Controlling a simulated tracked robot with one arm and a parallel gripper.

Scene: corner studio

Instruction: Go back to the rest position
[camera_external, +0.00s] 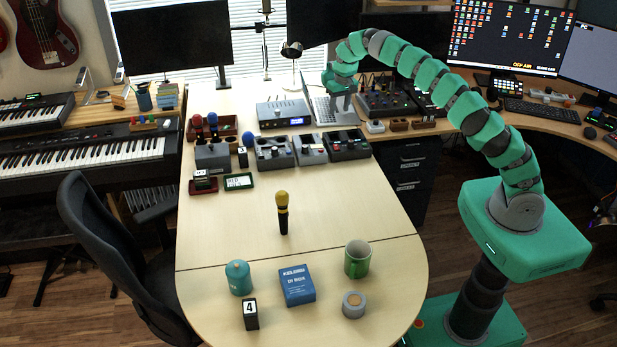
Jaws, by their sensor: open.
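My arm is green and grey and arches from its base at the right over to the back of the table. My gripper (342,92) hangs at the arm's end, pointing down, in front of the open laptop (321,108). It is open, and I see nothing held in it. Its fingertips are small in this view, and the gap between them is hard to make out.
Grey device boxes (275,152) stand in a row below the gripper. A yellow-topped microphone (283,212) stands mid-table. A teal canister (238,277), blue box (297,286) and green cup (357,259) stand at the front. The table's middle right is clear.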

